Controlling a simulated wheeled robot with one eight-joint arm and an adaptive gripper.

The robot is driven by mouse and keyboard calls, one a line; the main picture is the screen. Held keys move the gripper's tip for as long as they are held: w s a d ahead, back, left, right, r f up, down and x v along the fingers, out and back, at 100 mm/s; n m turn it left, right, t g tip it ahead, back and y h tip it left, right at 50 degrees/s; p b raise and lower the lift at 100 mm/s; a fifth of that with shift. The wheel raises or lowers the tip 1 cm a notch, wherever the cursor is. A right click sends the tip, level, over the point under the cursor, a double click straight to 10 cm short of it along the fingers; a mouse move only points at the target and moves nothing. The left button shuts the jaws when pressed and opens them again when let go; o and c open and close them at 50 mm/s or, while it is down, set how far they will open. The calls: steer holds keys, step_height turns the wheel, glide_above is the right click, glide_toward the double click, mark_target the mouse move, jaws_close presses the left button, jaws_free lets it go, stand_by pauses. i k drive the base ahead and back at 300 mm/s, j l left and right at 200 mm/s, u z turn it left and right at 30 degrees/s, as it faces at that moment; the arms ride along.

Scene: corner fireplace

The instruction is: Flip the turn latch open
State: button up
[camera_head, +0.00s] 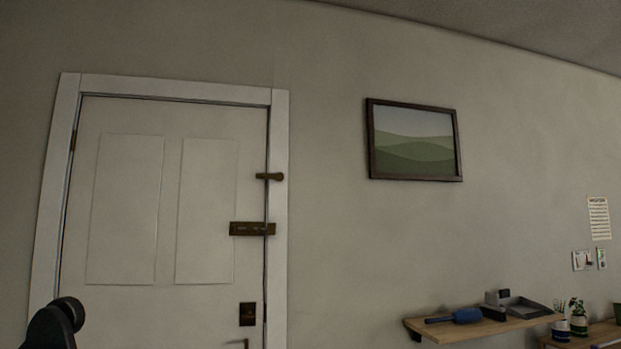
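A white panelled door (128,315) stands shut in its white frame on the left. A small brass turn latch (269,176) sits across the gap between the door's right edge and the frame, lying level. Below it a dark brass bar-shaped fitting (252,229) also sits at the door's right edge. A dark rounded part of my arm shows at the bottom left corner, well away from the latch. My gripper is not in view, so its state is hidden.
A dark square plate (247,314) and part of a handle (240,344) are low on the door. A framed landscape picture (415,140) hangs to the right. A wooden shelf (480,329) with a blue tool (455,316) juts out at lower right. The wall around the latch is clear.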

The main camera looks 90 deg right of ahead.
mark_target(263, 175)
steer(key=z, duration=2.9)
